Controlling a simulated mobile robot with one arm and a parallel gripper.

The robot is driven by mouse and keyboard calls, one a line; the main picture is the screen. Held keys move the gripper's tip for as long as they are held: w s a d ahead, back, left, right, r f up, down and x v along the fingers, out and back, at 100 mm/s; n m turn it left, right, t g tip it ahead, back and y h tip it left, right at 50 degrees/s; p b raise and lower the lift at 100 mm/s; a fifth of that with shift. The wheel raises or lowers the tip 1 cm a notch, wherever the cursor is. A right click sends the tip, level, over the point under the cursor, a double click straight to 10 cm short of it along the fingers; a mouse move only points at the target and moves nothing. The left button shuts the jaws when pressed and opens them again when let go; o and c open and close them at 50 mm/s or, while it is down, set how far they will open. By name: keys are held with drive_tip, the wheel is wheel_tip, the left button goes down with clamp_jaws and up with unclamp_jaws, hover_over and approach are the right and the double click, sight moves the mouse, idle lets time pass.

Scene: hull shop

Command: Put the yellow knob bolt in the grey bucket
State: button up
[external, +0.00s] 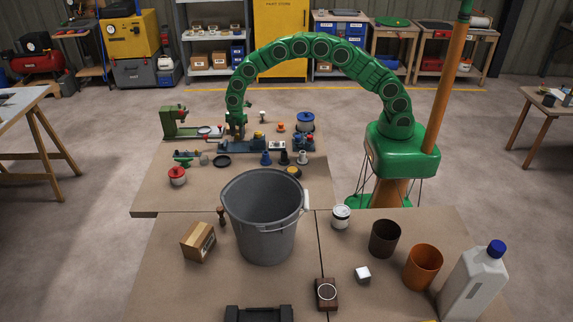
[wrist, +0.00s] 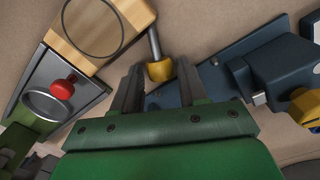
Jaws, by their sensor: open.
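The yellow knob bolt (wrist: 160,70), a yellow knob on a grey metal shank, shows in the wrist view between the tips of my gripper (wrist: 160,68). The gripper is open, with a dark finger on each side of the knob; I cannot tell whether either touches it. In the external view my gripper (external: 236,135) is low over the back table among small parts, and I cannot make out the bolt there. The grey bucket (external: 265,225) stands upright in front of that table's parts, nearer the camera, with a wide open top.
A blue vise-like tool (wrist: 275,70) with another yellow knob (wrist: 306,107) is right of the gripper. A wooden block (wrist: 97,25) and a red knob (wrist: 63,88) are left.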

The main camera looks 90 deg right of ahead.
drive_tip(key=shift+f, duration=0.45)
clamp_jaws()
drive_tip(key=shift+r, duration=0.1)
wheel_tip(320, 180, up, 3)
drive_tip(key=shift+r, duration=0.2)
drive_tip(key=s+a+r, duration=0.1)
drive_tip(key=s+r, duration=0.8)
drive_tip(key=s, duration=0.5)
drive_tip(key=shift+a+r, duration=0.2)
drive_tip(key=shift+r, duration=0.05)
